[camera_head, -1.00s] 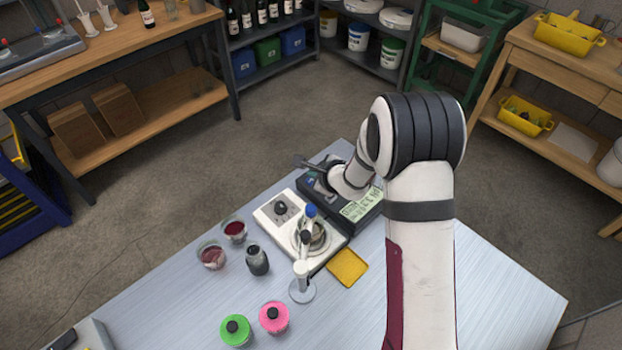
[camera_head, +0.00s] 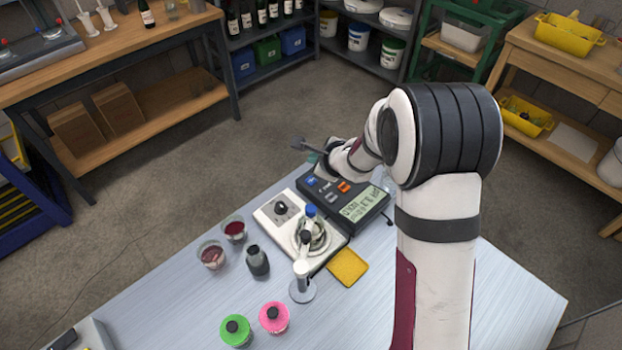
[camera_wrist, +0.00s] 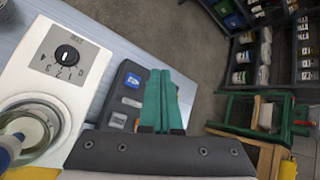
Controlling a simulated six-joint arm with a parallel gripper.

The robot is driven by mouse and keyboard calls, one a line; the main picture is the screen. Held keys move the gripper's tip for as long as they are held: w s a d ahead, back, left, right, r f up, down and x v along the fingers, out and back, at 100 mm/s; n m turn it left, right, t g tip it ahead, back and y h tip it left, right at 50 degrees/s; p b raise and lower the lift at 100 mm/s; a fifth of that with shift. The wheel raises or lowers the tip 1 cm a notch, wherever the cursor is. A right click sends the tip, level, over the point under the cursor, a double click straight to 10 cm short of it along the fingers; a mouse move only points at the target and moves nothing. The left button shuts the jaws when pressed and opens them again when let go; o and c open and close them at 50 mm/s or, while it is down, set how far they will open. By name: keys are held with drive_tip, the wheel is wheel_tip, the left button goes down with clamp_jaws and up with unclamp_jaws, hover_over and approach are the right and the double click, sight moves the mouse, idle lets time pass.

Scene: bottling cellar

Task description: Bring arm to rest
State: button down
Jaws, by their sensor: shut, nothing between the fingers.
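My gripper (camera_head: 298,144) is in the air just beyond the far edge of the metal table (camera_head: 190,300), above and behind the dark meter (camera_head: 355,212). In the wrist view its green fingers (camera_wrist: 160,85) lie together, shut and empty, with the meter's blue and grey buttons beside them. My arm comes up from the right front of the table and bends over towards the meter.
A white stirrer with a dial (camera_head: 280,207) stands left of the meter, with an upright probe stand (camera_head: 302,290) in front. A yellow sponge (camera_head: 347,267), two beakers (camera_head: 211,255), a dark bottle (camera_head: 257,261), and green (camera_head: 235,331) and pink (camera_head: 274,317) jars are nearby. Open floor lies behind.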

idle(0.5)
drive_tip(key=s+a+r+n+y, duration=0.3)
drive_tip(key=s+r+n, duration=0.1)
drive_tip(key=r, duration=0.4)
drive_tip(key=s+a+r+n+g+y, duration=0.1)
drive_tip(key=s+r+n+g, duration=0.2)
drive_tip(key=s, duration=0.4)
drive_tip(key=s+a+r+n+g, duration=0.1)
drive_tip(key=s+r+n, duration=0.25)
drive_tip(key=s, duration=0.45)
drive_tip(key=s+d+f+n+g+h, duration=0.2)
drive_tip(key=s+d, duration=0.4)
drive_tip(key=s, duration=0.3)
drive_tip(key=s+d+f+n+g+h, duration=0.2)
drive_tip(key=s+d, duration=0.4)
drive_tip(key=s, duration=0.4)
drive_tip(key=shift+s+d+n+h, duration=0.25)
drive_tip(key=shift+n+h, duration=0.5)
drive_tip(key=shift+h, duration=0.45)
drive_tip(key=shift+w, duration=0.1)
